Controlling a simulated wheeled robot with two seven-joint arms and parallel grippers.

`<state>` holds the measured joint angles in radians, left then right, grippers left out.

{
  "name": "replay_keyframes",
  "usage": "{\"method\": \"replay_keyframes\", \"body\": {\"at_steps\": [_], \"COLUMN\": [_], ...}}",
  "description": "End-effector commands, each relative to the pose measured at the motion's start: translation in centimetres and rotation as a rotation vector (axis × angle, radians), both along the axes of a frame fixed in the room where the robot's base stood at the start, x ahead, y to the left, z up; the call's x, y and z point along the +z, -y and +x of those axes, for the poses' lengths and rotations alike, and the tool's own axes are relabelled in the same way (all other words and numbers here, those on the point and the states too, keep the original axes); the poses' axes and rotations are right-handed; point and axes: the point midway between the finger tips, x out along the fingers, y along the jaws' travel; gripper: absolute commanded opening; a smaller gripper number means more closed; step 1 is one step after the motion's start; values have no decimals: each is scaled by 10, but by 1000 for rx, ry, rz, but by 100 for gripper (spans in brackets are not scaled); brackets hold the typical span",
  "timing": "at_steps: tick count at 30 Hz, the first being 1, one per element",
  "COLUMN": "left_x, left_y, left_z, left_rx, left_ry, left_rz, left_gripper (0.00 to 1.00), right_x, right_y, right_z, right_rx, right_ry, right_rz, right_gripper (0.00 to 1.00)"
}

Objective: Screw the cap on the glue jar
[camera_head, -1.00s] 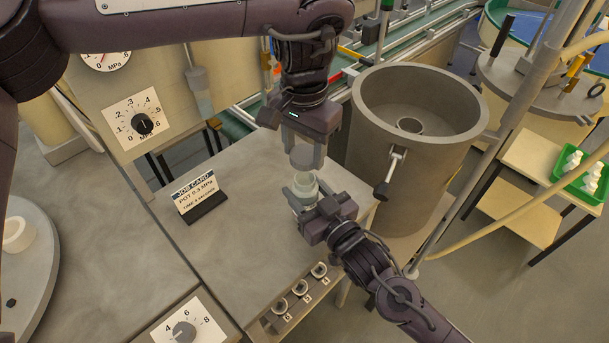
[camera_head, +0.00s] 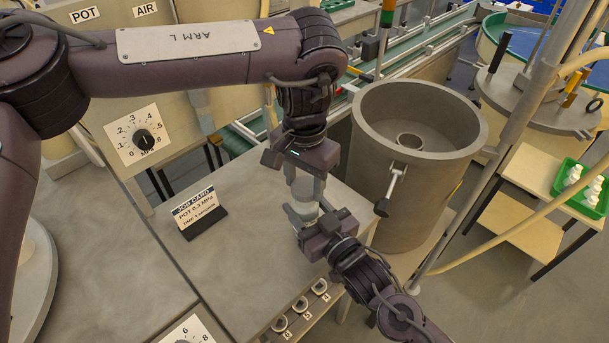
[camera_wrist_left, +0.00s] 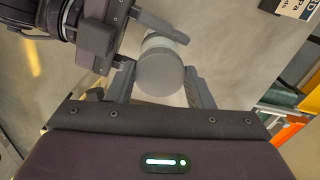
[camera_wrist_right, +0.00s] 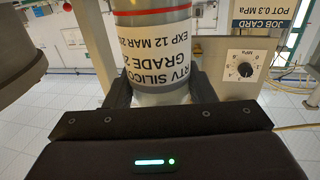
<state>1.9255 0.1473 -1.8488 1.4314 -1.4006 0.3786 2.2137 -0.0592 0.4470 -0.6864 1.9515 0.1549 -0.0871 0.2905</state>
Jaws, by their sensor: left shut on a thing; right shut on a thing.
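The grey round cap (camera_head: 304,189) is held between the fingers of my left gripper (camera_head: 305,181), which points down in the head view. In the left wrist view the cap (camera_wrist_left: 160,72) shows as a flat disc between both fingers. The glue jar (camera_head: 302,209) is directly below it, held upright by my right gripper (camera_head: 306,214). In the right wrist view the jar (camera_wrist_right: 152,48) shows a printed label and a red line. The cap is at the jar's mouth; I cannot tell whether the threads have engaged.
A job card (camera_head: 199,208) stands on the grey table (camera_head: 165,265) at left. A large open pot (camera_head: 420,180) stands close on the right. The table's left part is clear.

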Motion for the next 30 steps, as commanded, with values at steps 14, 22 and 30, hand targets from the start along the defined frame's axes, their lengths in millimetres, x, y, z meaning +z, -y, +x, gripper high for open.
{"method": "replay_keyframes", "body": {"at_steps": [14,22,30], "left_x": [-8,-9,-15], "left_y": [0,0,0], "left_z": [0,0,0], "left_rx": [1,1,1], "left_ry": [1,0,-1], "left_rz": [-1,0,-1], "left_gripper": [26,26,26], "right_x": [0,0,0], "right_y": [0,0,0], "right_z": [0,0,0], "right_rx": [0,0,0], "right_ry": [0,0,0], "right_rz": [0,0,0], "right_gripper": [9,9,9]}}
